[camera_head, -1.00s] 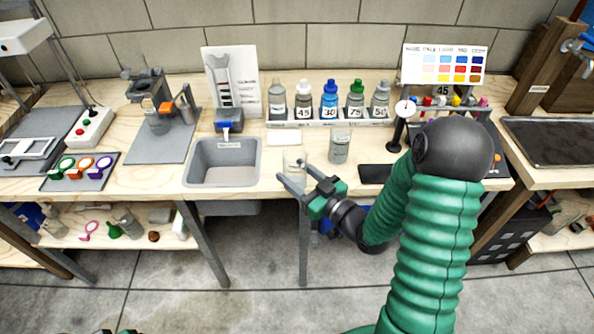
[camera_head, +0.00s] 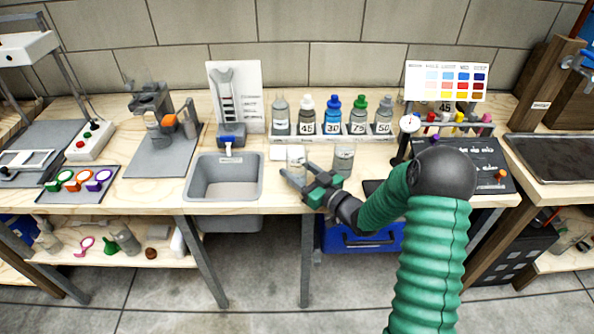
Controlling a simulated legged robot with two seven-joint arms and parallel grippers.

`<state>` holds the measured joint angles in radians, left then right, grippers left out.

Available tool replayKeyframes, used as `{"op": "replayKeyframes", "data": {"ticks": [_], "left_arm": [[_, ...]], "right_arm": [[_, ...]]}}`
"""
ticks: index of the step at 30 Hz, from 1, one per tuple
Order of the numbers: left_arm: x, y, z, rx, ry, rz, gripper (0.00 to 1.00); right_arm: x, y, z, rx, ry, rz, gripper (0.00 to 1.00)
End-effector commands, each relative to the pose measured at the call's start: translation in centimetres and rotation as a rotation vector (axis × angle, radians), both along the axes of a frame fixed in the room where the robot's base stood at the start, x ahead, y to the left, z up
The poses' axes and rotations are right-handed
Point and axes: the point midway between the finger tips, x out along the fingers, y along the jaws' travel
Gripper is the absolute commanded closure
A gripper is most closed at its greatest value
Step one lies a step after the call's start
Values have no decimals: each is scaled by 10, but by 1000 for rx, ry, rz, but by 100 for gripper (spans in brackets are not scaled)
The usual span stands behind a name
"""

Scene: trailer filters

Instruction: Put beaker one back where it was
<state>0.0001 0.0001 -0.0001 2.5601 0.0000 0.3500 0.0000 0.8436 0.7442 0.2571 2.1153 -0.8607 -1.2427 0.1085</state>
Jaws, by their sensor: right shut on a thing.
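A clear beaker (camera_head: 296,158) is at the front of the bench, right of the sink, between the fingers of my right gripper (camera_head: 298,175). The gripper is shut on it from the front right, and its fingers cover the lower part. I cannot tell whether its base touches the bench. A second clear beaker (camera_head: 344,158) stands upright just to the right, apart from the gripper. I cannot read which beaker is one. My left gripper is not in view.
The grey sink (camera_head: 225,178) is close on the left. A row of several numbered bottles (camera_head: 332,117) stands behind. A white card (camera_head: 278,152) lies beside the held beaker. A dial gauge on a stand (camera_head: 408,126) and a dark pad (camera_head: 374,187) are to the right.

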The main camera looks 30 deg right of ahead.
Motion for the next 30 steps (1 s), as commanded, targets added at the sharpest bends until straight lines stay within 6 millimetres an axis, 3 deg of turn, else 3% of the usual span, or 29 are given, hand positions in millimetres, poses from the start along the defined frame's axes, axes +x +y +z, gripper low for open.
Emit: {"op": "replayKeyframes", "data": {"ticks": [2,3,7,19,30], "left_arm": [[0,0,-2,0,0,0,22],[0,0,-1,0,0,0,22],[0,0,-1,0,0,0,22],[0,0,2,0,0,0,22],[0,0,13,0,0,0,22]], "right_arm": [[0,0,-3,0,0,0,100],[0,0,-2,0,0,0,43],[0,0,-2,0,0,0,26],[-7,-2,1,0,1,-2,25],[-94,-17,1,2,2,-4,25]]}}
